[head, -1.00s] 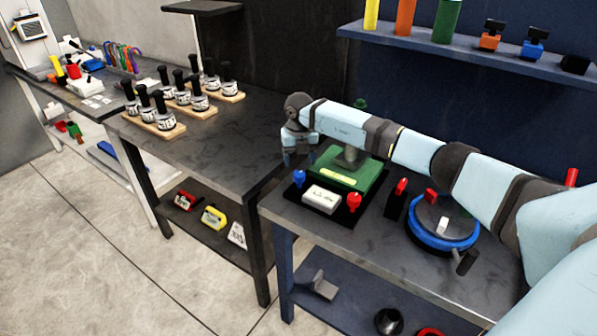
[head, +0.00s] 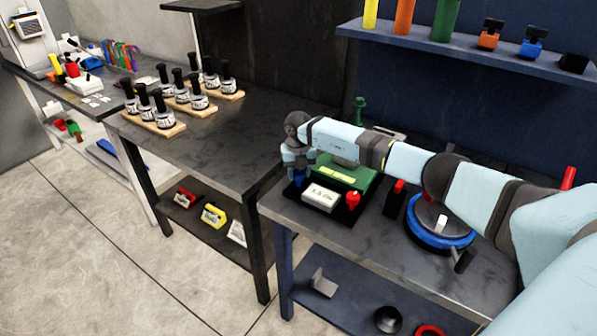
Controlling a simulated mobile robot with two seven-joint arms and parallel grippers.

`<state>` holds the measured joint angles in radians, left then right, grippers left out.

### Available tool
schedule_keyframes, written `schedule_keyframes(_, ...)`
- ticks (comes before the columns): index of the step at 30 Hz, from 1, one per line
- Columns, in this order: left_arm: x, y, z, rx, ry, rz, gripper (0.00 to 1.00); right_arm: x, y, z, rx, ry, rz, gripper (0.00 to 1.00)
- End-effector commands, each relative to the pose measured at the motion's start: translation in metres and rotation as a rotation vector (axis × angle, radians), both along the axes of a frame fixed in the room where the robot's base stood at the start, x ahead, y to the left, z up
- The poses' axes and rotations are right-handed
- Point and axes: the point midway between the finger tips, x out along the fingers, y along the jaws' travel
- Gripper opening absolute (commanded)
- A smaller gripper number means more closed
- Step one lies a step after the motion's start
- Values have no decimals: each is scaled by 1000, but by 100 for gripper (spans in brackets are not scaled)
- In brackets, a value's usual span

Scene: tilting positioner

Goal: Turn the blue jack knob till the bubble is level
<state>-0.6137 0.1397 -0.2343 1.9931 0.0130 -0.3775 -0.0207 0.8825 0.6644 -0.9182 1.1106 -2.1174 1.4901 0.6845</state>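The tilting positioner has a green block (head: 357,179) with a yellow-green vial strip (head: 336,174) on a black base (head: 341,215). The bubble is too small to make out. The blue jack knob (head: 299,177) is at the block's left front corner, mostly covered by my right gripper (head: 298,175). That gripper points down at the knob, its fingers around or right beside it; whether they are closed on it cannot be told. A red knob (head: 353,199) stands at the right front, and a white display (head: 321,196) with small dark characters lies between the knobs. My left gripper is out of view.
A blue round turntable (head: 440,236) and a black block with a red top (head: 396,196) stand to the right, below my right arm. A blue shelf (head: 470,52) hangs behind. The bench (head: 385,255) is clear in front of the positioner.

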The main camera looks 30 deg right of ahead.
Motion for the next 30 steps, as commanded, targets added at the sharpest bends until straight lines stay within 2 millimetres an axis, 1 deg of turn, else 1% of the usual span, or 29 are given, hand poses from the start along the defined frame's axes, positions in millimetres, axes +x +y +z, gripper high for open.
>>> schedule_keyframes(7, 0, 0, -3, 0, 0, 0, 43, 0, 0, 0, -1, -1, 26, 18)
schedule_keyframes(14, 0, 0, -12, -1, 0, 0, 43, 0, 0, -2, -1, -1, 139, 18)
schedule_keyframes(30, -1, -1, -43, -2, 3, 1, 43, 0, -1, -2, -1, -1, 629, 18)
